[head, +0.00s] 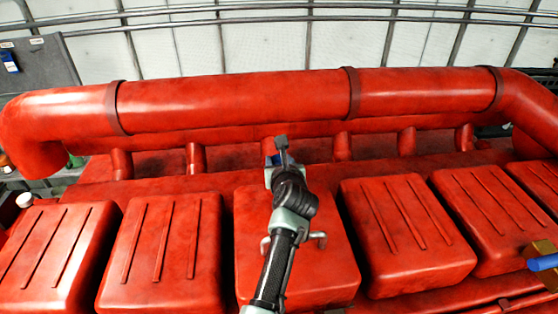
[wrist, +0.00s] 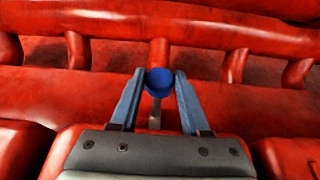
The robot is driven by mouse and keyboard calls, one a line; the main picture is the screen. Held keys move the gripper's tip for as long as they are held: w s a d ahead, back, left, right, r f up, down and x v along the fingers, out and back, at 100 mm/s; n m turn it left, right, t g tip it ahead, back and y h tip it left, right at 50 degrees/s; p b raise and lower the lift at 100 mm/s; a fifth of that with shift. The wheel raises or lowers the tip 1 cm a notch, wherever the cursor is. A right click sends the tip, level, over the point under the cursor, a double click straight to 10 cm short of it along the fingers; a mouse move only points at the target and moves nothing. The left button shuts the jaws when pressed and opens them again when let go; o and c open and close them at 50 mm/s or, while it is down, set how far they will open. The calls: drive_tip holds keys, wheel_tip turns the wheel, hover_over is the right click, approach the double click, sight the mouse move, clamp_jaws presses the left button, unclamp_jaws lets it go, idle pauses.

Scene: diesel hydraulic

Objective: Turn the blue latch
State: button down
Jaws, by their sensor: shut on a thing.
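The blue latch (wrist: 159,79) shows in the wrist view as a round blue end between my two fingertips, with a pale stem below it. It sits in front of a short red pipe on the red engine. My gripper (wrist: 158,88) is shut on it, one finger on each side. In the head view my gripper (head: 278,152) is at the middle of the engine, below the long red pipe. There the latch is mostly hidden by my gripper, and its angle is hard to tell.
Red ribbed covers (head: 162,250) stand in a row along the engine's front. A thick red pipe (head: 235,102) runs across behind my gripper. Short red pipes (head: 343,146) stand to either side. A blue-handled part (head: 543,263) is at the right edge.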

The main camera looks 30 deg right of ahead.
drive_tip(key=shift+f+y, duration=0.15)
drive_tip(key=shift+y, duration=0.15)
drive_tip(key=n+y+b, duration=0.1)
drive_tip(key=n+t+y+b, duration=0.1)
drive_tip(key=n, duration=0.1)
drive_tip(key=shift+s+d+y, duration=0.1)
drive_tip(key=shift+d+y, duration=0.2)
drive_tip(key=shift+y, duration=0.1)
drive_tip(key=n+y+b, duration=0.4)
drive_tip(key=y, duration=0.1)
drive_tip(key=shift+d+n+b, duration=0.2)
drive_tip(key=shift+n+b, duration=0.1)
drive_tip(key=shift+b, duration=0.05)
drive_tip(key=n+y+b, duration=0.1)
drive_tip(key=b, duration=0.1)
drive_tip(key=y+b, duration=0.1)
drive_tip(key=b, duration=0.2)
drive_tip(key=shift+w+d+n+g, duration=0.1)
drive_tip(key=shift+w+n+g, duration=0.1)
drive_tip(key=shift+n+g, duration=0.15)
drive_tip(key=y+b, duration=0.1)
drive_tip(key=b, duration=0.1)
drive_tip(key=n+b, duration=0.1)
drive_tip(key=b, duration=0.2)
drive_tip(key=shift+r+y, duration=0.35)
drive_tip(key=shift+y, duration=0.05)
drive_tip(key=shift+c, duration=1.9)
unclamp_jaws()
drive_tip(key=shift+f, duration=0.15)
drive_tip(key=shift+s+d, duration=0.1)
